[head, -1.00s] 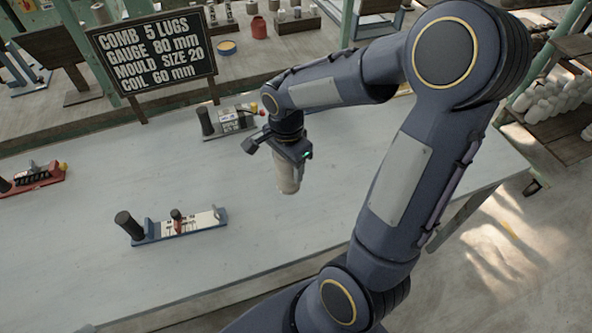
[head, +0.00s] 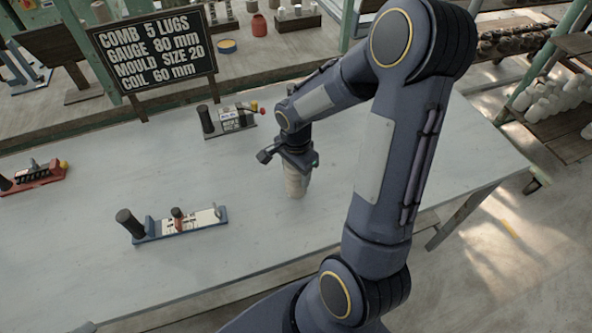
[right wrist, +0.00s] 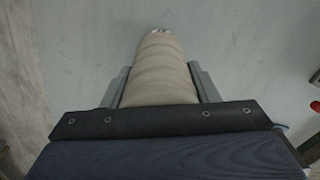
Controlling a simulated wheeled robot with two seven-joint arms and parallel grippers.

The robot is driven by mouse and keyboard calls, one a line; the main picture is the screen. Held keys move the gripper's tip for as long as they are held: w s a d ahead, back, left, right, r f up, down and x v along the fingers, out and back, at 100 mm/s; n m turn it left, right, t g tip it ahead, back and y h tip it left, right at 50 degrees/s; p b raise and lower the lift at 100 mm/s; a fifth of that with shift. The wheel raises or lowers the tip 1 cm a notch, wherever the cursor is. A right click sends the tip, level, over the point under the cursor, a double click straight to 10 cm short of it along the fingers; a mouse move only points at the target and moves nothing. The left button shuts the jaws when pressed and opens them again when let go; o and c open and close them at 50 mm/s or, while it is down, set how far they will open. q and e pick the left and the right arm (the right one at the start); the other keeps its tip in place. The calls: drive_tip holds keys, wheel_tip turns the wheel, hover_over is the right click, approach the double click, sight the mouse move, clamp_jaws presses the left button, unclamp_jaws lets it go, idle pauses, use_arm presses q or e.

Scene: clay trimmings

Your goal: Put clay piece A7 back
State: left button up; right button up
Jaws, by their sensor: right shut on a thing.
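The clay piece (head: 296,182) is a beige, ribbed, roughly cylindrical lump. My right gripper (head: 297,166) is shut on its upper part and points down over the right half of the table. In the right wrist view the clay piece (right wrist: 160,70) lies between the two grey fingers of the gripper (right wrist: 161,88). A small pale mark shows at its far end, too small to read. I cannot tell whether its lower end touches the table. My left gripper is not in view.
The pale table (head: 100,285) holds a blue-based device (head: 180,224), a grey device (head: 232,120) and a red device (head: 35,175). A black sign (head: 153,55) with comb, gauge, mould and coil figures stands behind. The table is clear around the clay piece.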

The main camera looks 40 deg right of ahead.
drive_tip(key=o, duration=1.5)
drive_tip(key=shift+f, duration=0.1)
wheel_tip(320, 180, up, 12)
drive_tip(key=shift+s+a+r+n+t+y, duration=0.65)
drive_tip(key=shift+s+a+r+n+t, duration=0.25)
drive_tip(key=shift+s+a+n, duration=1.25)
drive_tip(key=shift+s+a+r+n+t+y, duration=0.8)
drive_tip(key=shift+s+a+n, duration=0.7)
drive_tip(key=shift+s+n, duration=1.3)
drive_tip(key=shift+s+a+r+n+t+y, duration=0.6)
drive_tip(key=shift+s+a+n+t, duration=0.5)
drive_tip(key=shift+s+a+n, duration=1.3)
drive_tip(key=shift+w+d+r+n, duration=0.1)
drive_tip(key=shift+w+d+n, duration=0.25)
drive_tip(key=shift+d, duration=0.2)
